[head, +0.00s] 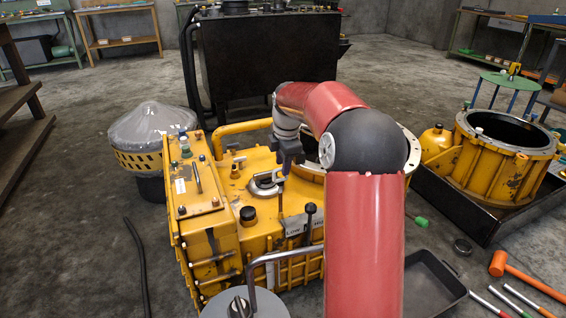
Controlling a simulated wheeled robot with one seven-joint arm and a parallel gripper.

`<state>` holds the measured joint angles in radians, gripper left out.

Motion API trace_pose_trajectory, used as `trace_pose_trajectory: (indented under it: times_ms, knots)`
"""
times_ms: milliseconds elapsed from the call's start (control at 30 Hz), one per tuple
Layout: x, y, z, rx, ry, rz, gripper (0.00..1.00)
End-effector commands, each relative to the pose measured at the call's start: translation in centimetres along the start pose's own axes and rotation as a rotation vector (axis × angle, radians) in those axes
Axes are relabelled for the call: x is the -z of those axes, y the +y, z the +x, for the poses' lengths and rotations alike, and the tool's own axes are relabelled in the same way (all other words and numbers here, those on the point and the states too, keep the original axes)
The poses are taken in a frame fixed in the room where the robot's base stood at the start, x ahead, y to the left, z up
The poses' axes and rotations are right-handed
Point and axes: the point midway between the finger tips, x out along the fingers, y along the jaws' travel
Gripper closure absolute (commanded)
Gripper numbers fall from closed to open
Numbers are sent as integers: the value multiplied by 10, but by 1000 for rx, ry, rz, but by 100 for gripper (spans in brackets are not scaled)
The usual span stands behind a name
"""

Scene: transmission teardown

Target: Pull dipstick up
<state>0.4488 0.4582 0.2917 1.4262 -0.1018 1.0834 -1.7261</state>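The yellow transmission housing (258,228) stands in the middle of the head view, partly hidden by my red arm. My gripper (287,167) points down above its top, near a bright metal ring-shaped fitting (264,181). A black-knobbed lever (310,209) stands nearer, by a lettered plate (300,226).
A grey handle bar (284,255) and round lid (240,303) stand in front. A black cap (248,214) sits on the housing. A yellow ring housing (505,150) lies in a black tray at right. An orange mallet (525,272) lies on the floor. Floor at left is mostly clear.

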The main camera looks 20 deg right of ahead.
Motion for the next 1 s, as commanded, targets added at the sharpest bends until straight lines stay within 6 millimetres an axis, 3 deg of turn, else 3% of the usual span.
trace_pose_trajectory:
  times_ms: [300, 500, 1000]
  knots:
    - [0, 1, -51, -3, -1, -1, 68]
    - [0, 0, -73, -2, 0, 0, 68]
    - [0, 0, -76, -1, 0, 0, 68]
